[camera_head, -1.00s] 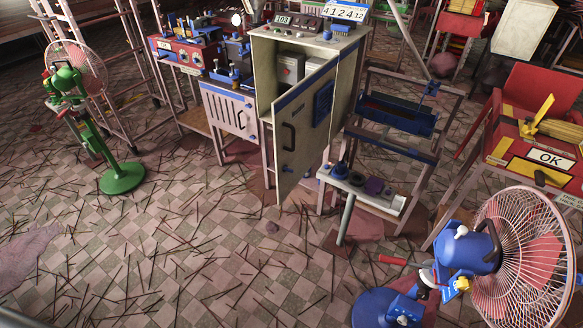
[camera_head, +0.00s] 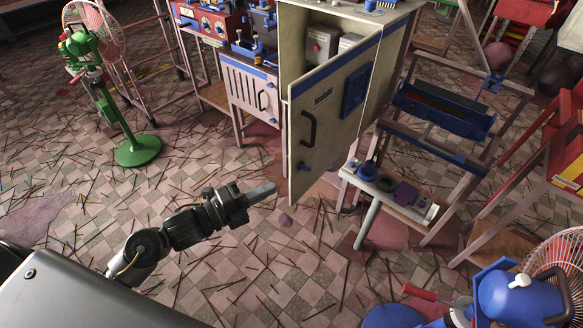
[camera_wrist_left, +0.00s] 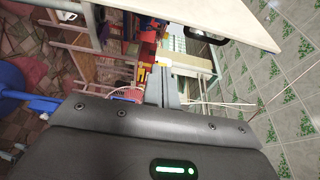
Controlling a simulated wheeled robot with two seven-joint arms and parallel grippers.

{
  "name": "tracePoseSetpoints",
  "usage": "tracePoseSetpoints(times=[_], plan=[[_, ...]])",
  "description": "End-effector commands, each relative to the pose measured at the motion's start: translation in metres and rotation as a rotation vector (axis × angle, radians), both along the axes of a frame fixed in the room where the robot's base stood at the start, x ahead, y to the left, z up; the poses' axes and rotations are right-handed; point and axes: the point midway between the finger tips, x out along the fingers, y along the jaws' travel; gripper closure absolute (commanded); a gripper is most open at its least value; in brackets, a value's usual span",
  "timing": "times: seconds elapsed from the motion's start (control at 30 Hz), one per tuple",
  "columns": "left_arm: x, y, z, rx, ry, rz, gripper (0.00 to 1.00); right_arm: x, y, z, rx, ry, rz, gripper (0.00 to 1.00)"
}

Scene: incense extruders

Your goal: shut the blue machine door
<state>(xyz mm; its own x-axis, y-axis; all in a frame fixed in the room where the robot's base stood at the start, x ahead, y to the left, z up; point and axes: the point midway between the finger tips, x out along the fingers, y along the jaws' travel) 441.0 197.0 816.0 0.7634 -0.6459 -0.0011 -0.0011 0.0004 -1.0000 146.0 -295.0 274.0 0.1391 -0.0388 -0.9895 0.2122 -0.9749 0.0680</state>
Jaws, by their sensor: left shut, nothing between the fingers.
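The machine door (camera_head: 328,122) is a cream panel with a blue top strip, a blue vent panel and a black handle (camera_head: 309,129). It stands open, swung out toward me from the right side of the cabinet (camera_head: 293,52), whose inside shows. My left gripper (camera_head: 268,190) is shut and empty, just left of the door's lower free edge, with an apparent gap. In the left wrist view the shut fingers (camera_wrist_left: 161,86) point toward cluttered machinery, and a pale panel with a dark handle, apparently the door (camera_wrist_left: 215,18), crosses the top. My right gripper is not in view.
A bench (camera_head: 394,194) with small parts stands right of the door. A blue-based fan (camera_head: 520,297) is at lower right and a green fan (camera_head: 137,151) at left. Thin sticks litter the tiled floor, which is otherwise largely open in front.

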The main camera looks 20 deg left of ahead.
Motion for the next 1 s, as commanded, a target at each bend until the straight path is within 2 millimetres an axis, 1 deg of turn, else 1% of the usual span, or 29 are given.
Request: tracePoseSetpoints(times=[0.17, 0.27, 0.37, 0.6, 0.77, 0.8, 0.9, 1.0], plan=[[0.003, -0.005, 0.001, 0.0, -0.004, -0.009, 1.0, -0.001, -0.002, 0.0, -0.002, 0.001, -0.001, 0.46], [0.01, -0.01, 0.002, -0.001, -0.004, -0.008, 1.0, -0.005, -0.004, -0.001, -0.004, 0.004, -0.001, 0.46], [0.021, -0.02, 0.003, -0.003, -0.004, -0.008, 1.0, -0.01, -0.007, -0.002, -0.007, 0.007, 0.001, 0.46], [0.058, -0.052, 0.004, -0.005, -0.004, -0.006, 1.0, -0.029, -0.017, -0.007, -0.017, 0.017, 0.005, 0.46], [0.081, -0.07, 0.003, -0.003, -0.002, -0.005, 1.0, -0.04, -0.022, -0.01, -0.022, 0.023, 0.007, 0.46], [0.082, -0.058, 0.002, 0.004, 0.0, -0.002, 1.0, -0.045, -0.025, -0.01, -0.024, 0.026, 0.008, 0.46], [0.086, -0.045, 0.002, 0.001, 0.0, -0.002, 1.0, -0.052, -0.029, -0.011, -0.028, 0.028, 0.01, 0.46], [0.089, -0.037, 0.001, 0.001, 0.0, -0.004, 1.0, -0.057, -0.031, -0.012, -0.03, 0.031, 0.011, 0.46]])
